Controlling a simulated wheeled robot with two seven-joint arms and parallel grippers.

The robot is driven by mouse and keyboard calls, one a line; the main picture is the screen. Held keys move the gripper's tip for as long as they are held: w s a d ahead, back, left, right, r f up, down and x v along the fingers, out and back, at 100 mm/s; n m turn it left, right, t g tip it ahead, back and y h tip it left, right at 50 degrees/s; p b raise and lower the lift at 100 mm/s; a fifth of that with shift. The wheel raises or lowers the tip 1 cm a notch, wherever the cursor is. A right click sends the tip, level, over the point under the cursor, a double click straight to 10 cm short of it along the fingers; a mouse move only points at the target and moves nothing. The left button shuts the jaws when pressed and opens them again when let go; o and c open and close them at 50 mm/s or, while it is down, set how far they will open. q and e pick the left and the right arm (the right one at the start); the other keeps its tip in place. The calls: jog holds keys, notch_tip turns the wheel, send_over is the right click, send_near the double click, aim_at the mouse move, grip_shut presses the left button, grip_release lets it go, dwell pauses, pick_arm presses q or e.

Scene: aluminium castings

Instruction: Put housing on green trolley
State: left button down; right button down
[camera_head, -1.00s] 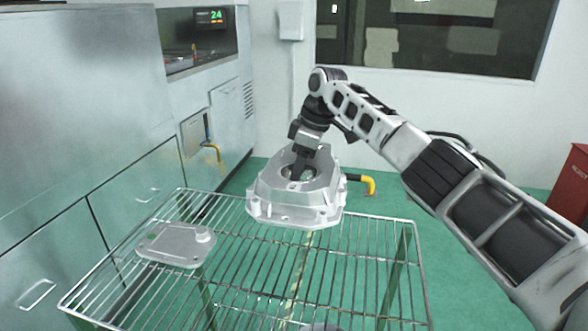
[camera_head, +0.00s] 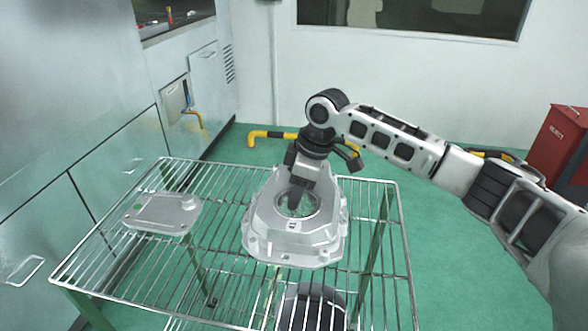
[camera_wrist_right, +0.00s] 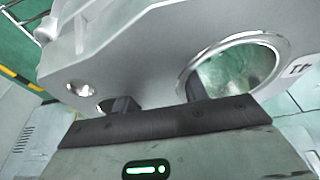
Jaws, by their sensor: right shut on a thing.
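The housing (camera_head: 295,235) is a silver-grey casting with a round bore and a flanged rim. My right gripper (camera_head: 298,205) is shut on it at the edge of the bore. In the right wrist view the housing (camera_wrist_right: 150,50) fills the upper part, and the dark fingers of my gripper (camera_wrist_right: 155,100) reach into its openings. The green trolley (camera_head: 170,310) has a wire-rack top and green legs. The housing is over the right part of the rack; whether it touches the wires I cannot tell. My left gripper is not in view.
A flat grey cover plate (camera_head: 160,213) lies on the left part of the rack. Bare wires show between it and the housing. A machine cabinet (camera_head: 80,130) stands close at the left. A yellow rail (camera_head: 270,134) and a red bin (camera_head: 555,150) are behind.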

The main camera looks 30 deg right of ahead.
aim_at(299, 207)
jog(key=shift+s+a+f, duration=0.1)
jog(key=shift+s+f, duration=0.15)
jog(key=shift+f, duration=0.45)
jog(key=shift+s+a+f, duration=0.1)
jog(key=shift+s+f, duration=0.1)
jog(key=shift+f, duration=0.45)
jog(key=shift+w+f, duration=0.1)
jog(key=shift+f, duration=0.45)
jog(key=c, duration=0.8)
grip_release()
jog(key=shift+d+f, duration=0.1)
jog(key=shift+f, duration=0.1)
jog(key=shift+o, duration=0.2)
jog(key=v, duration=1.2)
jog(key=shift+r, duration=0.1)
